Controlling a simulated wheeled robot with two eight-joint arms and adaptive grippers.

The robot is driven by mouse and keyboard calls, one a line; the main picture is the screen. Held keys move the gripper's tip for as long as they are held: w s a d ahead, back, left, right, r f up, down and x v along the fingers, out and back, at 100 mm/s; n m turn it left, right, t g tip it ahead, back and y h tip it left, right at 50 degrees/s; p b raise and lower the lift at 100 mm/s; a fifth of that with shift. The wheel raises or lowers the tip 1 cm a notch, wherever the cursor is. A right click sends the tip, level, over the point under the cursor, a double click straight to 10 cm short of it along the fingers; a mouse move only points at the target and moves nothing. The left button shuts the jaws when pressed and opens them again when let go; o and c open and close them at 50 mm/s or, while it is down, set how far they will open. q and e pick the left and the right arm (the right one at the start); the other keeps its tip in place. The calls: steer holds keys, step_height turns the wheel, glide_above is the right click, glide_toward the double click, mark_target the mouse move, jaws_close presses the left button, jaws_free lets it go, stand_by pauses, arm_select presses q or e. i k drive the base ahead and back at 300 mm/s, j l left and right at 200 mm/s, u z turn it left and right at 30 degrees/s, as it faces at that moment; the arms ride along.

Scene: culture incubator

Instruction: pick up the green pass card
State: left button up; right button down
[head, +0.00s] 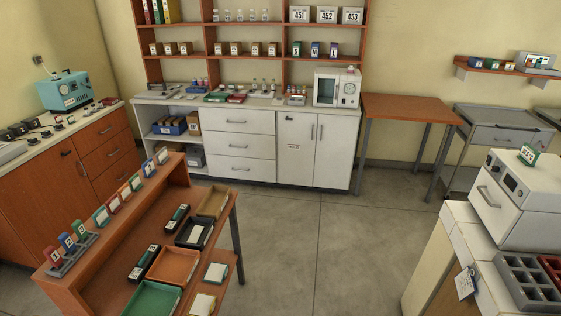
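Several small coloured cards or tags stand in a row on the raised ledge of the wooden desk at the left front. I cannot tell which of these is the green pass card. Neither of my grippers is in view.
The wooden desk (225,258) holds green, orange, black and tan trays. A white cabinet (240,150) with shelves above stands at the back, beside a bare wooden table (410,106). A grey compartment tray (525,285) is at right front. The middle floor (320,230) is clear.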

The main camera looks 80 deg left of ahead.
mark_target(134, 181)
steer(key=i+j, duration=0.1)
steer(key=j, duration=2.45)
steer(key=j+u, duration=0.15)
steer(key=u, duration=0.25)
steer(key=j+u, duration=0.15)
steer(key=u, duration=0.3)
steer(key=i+j+u, duration=0.1)
steer(key=u, duration=0.3)
steer(key=i+j+u, duration=0.1)
steer(key=u, duration=0.75)
steer(key=i+j, duration=0.05)
